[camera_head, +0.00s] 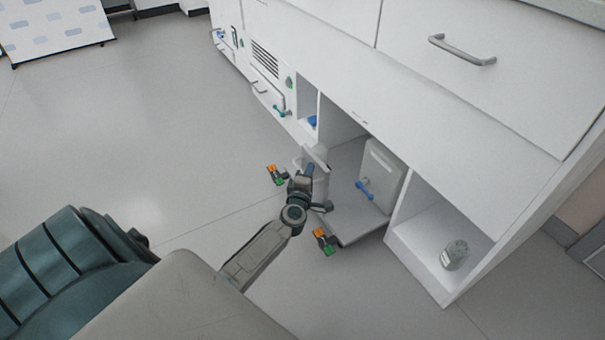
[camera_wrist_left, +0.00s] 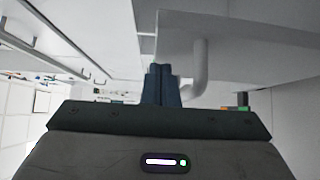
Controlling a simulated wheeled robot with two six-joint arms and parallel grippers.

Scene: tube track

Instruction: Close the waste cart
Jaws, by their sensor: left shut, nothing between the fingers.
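The waste cart (camera_head: 350,222) sits low in a bay of the white cabinet and sticks out into the room. Its grey base carries a white container (camera_head: 380,172) with a blue tap. A pale upright front panel (camera_head: 320,178) stands at its outer end. My left gripper (camera_head: 309,171) is shut and empty, its blue fingertips at this panel. In the left wrist view, the shut fingers (camera_wrist_left: 162,86) are just left of a pale curved handle (camera_wrist_left: 199,66) under a panel (camera_wrist_left: 240,40). Whether they touch it, I cannot tell. My right gripper is out of view.
Orange-and-green pieces (camera_head: 276,175) (camera_head: 325,241) show near the floor at the cart's outer corners. An open compartment (camera_head: 425,245) with a small glass jar (camera_head: 454,255) is to the right. A drawer handle (camera_head: 462,50) juts out above. The floor to the left is clear.

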